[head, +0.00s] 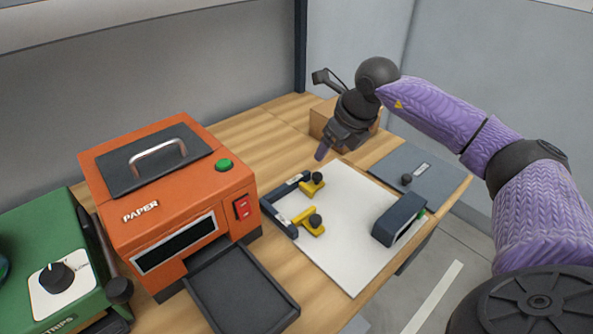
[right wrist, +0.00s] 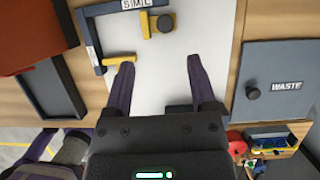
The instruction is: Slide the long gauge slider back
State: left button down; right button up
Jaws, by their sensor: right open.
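Two yellow sliders with black knobs sit at a dark L-shaped guide (head: 278,217) on a white board (head: 345,250). One yellow slider (head: 312,184) is at the far arm of the guide; it also shows by the S M L label in the right wrist view (right wrist: 148,24). The other yellow slider (head: 308,219) is at the near arm; in the right wrist view (right wrist: 115,60) its knob is hidden behind a finger. I cannot tell which is the long gauge slider. My right gripper (head: 328,152) is open and empty above the board's far end, touching neither slider. My left gripper is out of view.
An orange PAPER machine (head: 130,188) with a black tray (head: 240,295) stands left of the board. A dark block (head: 398,219) sits at the board's right edge. A grey WASTE lid (head: 400,165) and a cardboard box (head: 322,118) are at the back right.

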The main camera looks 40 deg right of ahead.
aim_at(318, 175)
jog(key=x, duration=0.3)
jog(key=b+x, duration=0.1)
jog(key=x, duration=0.1)
jog(key=b+x, duration=0.1)
jog(key=x, duration=0.2)
jog(key=shift+s+d+f, duration=0.25)
jog(key=shift+d+f, duration=0.05)
jog(key=shift+f, duration=0.2)
jog(key=shift+w+f+b, duration=0.15)
jog(key=shift+f+b, duration=0.15)
jog(key=shift+f, duration=0.05)
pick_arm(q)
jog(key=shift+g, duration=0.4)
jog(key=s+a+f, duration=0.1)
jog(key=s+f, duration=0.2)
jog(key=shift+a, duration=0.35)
pick_arm(e)
jog(key=shift+c, duration=0.8)
jog(key=c, duration=0.7)
grip_shut()
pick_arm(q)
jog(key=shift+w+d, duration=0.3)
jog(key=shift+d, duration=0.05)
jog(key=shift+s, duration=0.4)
